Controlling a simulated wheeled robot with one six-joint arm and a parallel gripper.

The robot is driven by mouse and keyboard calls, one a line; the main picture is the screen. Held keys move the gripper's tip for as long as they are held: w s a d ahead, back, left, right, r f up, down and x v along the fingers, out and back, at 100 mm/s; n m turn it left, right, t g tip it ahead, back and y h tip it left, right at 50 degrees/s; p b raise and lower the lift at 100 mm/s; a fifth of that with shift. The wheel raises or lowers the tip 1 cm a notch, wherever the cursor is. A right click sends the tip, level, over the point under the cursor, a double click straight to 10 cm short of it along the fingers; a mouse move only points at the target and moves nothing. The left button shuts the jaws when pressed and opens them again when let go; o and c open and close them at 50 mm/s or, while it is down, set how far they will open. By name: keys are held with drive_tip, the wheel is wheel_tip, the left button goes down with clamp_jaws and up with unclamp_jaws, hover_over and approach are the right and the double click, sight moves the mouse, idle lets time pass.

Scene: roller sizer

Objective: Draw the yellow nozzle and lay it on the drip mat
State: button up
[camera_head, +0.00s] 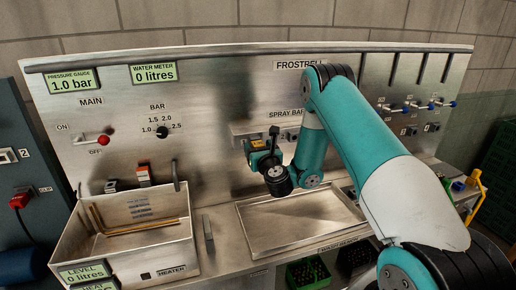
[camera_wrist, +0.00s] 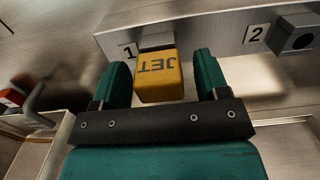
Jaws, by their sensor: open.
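The yellow nozzle (camera_wrist: 158,78), marked JET, sits in socket 1 of the metal spray bar (camera_wrist: 215,35). In the head view the nozzle (camera_head: 258,144) is small and partly hidden by my gripper (camera_head: 262,152). In the wrist view my gripper (camera_wrist: 160,72) is open, with one teal finger on each side of the nozzle. Small gaps show between the fingers and the nozzle. I cannot pick out a drip mat for certain; a shallow metal tray (camera_head: 262,247) lies on the bench below the spray bar.
Socket 2 (camera_wrist: 301,40) is to the right in the wrist view. A deep heater tank (camera_head: 165,254) stands at the bench's left. A red knob (camera_head: 103,140) and several blue-tipped valves (camera_head: 418,105) are on the panel. Green crates (camera_head: 308,272) are under the bench.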

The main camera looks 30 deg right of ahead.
drive_tip(key=c, duration=1.2)
drive_tip(key=shift+f, duration=0.1)
drive_tip(key=shift+b+v, duration=1.05)
drive_tip(key=shift+b, duration=1.4)
drive_tip(key=shift+b+v, duration=1.4)
drive_tip(key=shift+b, duration=0.9)
drive_tip(key=shift+s+a+b, duration=0.15)
drive_tip(key=shift+s+b, duration=0.2)
drive_tip(key=shift+b, duration=0.15)
drive_tip(key=shift+s, duration=0.2)
